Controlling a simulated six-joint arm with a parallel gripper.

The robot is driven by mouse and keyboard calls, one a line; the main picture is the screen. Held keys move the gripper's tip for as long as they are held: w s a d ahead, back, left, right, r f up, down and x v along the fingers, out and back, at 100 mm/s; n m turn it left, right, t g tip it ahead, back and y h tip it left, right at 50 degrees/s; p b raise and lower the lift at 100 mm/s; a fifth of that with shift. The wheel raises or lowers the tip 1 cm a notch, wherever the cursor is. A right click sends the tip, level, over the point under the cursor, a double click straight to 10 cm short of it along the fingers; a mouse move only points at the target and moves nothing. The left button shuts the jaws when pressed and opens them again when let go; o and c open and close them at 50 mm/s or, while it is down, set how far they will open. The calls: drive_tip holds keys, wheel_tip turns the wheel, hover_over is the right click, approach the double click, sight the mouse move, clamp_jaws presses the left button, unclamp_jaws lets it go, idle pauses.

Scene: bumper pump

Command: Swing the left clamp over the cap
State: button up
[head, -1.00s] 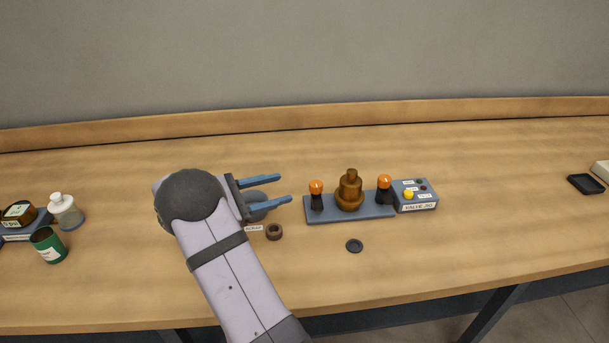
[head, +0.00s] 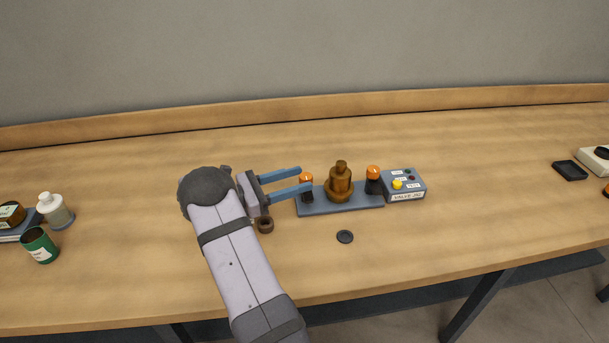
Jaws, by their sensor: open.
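The valve jig is a blue-grey base plate (head: 341,208) on the table. An amber-brown valve body with a narrow top (head: 340,182) stands upright at its middle. The left clamp (head: 307,194) is a black post with an orange top, left of the valve. The right clamp (head: 373,180) is a similar post on its right. My gripper (head: 306,180) is open, its two blue fingers pointing right. The fingertips are at the left clamp in the picture, one behind and one in front; I cannot tell whether they touch it. The near finger partly hides the clamp.
A control box (head: 404,186) with a yellow button adjoins the plate's right end. A dark disc (head: 345,236) lies in front, and a brown ring (head: 265,225) lies below my gripper. A green can (head: 39,245) and white bottle (head: 54,210) stand far left. A black tray (head: 569,170) lies right.

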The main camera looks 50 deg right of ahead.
drive_tip(key=shift+p+x, duration=0.3)
drive_tip(key=shift+x, duration=1.1)
drive_tip(key=c, duration=1.1)
drive_tip(key=shift+o, duration=0.2)
